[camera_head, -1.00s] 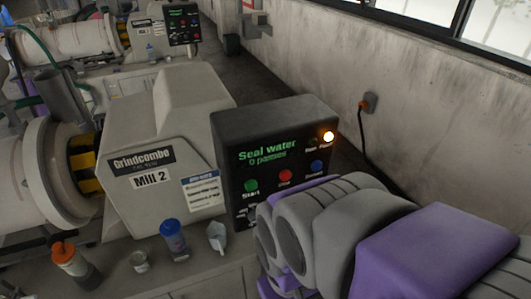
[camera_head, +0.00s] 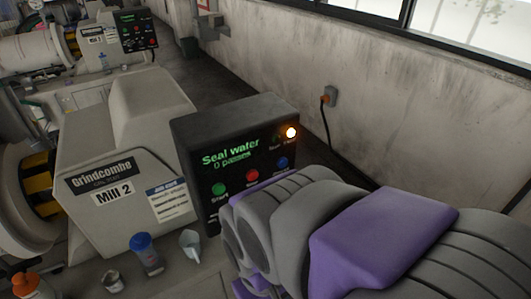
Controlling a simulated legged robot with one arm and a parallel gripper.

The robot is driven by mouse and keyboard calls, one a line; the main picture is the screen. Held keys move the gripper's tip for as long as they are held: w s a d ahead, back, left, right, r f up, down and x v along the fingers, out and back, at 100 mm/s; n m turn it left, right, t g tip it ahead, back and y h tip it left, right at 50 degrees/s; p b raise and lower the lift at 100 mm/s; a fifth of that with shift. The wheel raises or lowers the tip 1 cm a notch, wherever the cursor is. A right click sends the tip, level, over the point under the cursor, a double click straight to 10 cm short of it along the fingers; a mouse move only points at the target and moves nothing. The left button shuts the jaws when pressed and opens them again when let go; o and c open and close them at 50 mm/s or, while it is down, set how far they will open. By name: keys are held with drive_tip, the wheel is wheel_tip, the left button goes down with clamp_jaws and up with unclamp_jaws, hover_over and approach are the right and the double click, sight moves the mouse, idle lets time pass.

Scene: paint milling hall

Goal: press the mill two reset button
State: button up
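The Mill 2 machine (camera_head: 125,150), a grey housing labelled "Grindcombe Mill 2", stands left of centre. Its dark control box (camera_head: 222,125) shows green text starting "Seal water". A green button (camera_head: 219,189) labelled Start, a red button (camera_head: 252,175) and a blue button (camera_head: 282,162) sit in a row below the text. The blue button's label is hidden or too small to read. An amber lamp (camera_head: 291,132) glows at the upper right of the box. My grey and purple arm covers the lower right of the box's front. My gripper's fingertips are not visible.
A blue-capped container (camera_head: 147,254), a small white jug (camera_head: 190,244), a small metal cup (camera_head: 113,281) and an orange-topped bottle (camera_head: 27,285) stand on the ledge before the mill. Another mill's control box (camera_head: 135,30) is behind. A wall socket (camera_head: 330,95) with a cable is at right.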

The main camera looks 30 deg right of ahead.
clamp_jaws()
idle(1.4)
